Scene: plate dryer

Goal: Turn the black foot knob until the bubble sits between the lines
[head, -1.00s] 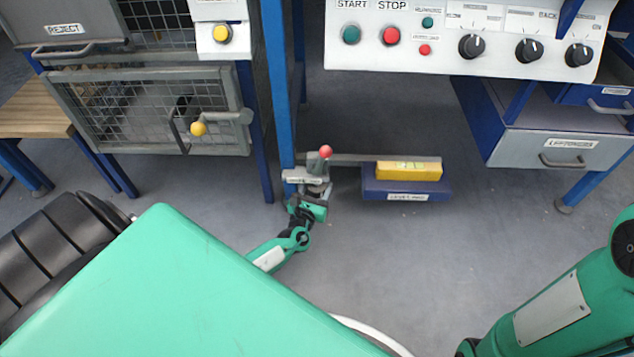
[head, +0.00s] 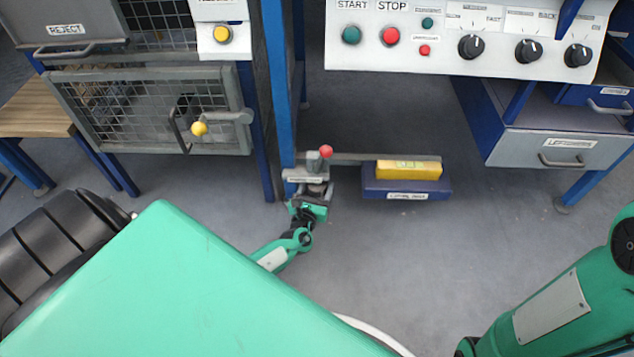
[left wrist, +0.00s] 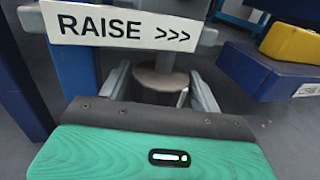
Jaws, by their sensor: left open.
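The foot knob (left wrist: 158,82) shows in the left wrist view as a dark round part under the sign, between the fingers of my left gripper (left wrist: 162,88). The gripper is open around it; I cannot tell whether a finger touches it. In the head view my left gripper (head: 316,191) is at the foot, largely covering the knob. The yellow spirit level (head: 408,170) lies on a blue block to the right of the foot. Its bubble and lines are too small to read. My right gripper is out of view.
A white "RAISE >>>" sign (left wrist: 120,25) sits just above the knob. A red ball handle (head: 326,152) stands over the foot. A blue post (head: 278,90) rises behind on the left. The blue block (head: 405,190) is close on the right. Open floor (head: 420,260) lies in front.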

